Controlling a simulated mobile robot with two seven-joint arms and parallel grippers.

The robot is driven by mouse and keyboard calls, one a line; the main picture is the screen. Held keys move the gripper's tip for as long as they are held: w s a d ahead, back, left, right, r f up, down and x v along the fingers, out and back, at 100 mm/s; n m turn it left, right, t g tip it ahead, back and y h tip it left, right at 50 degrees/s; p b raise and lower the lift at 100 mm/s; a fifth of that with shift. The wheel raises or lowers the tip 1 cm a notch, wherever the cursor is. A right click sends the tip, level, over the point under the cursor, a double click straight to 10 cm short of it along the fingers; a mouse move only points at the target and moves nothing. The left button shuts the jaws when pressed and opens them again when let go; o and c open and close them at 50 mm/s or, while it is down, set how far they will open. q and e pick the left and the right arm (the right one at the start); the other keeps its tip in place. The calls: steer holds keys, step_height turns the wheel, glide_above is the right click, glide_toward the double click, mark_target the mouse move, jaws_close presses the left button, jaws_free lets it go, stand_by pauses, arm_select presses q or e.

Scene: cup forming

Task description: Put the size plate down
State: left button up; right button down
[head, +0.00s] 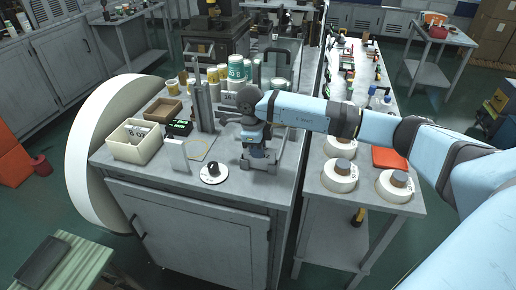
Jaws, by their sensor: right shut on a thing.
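My right gripper (260,163) comes in from the right and points down over the front right part of the grey bench top (215,205). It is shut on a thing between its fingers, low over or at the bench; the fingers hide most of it. I take it for the size plate, but cannot make out its shape or whether it touches the bench. To its left, a flat grey patch with a yellow outline (198,150) lies on the bench. My left gripper is not in view.
A white disc with a black knob (213,172), an upright white panel (175,155), a cream bin (136,143) and a black display (179,127) stand left of the gripper. Several cups (236,70) stand behind. White rolls (339,175) are on the right table.

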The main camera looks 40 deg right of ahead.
steer(key=shift+f, duration=0.1)
steer(key=c, duration=1.1)
jaws_free()
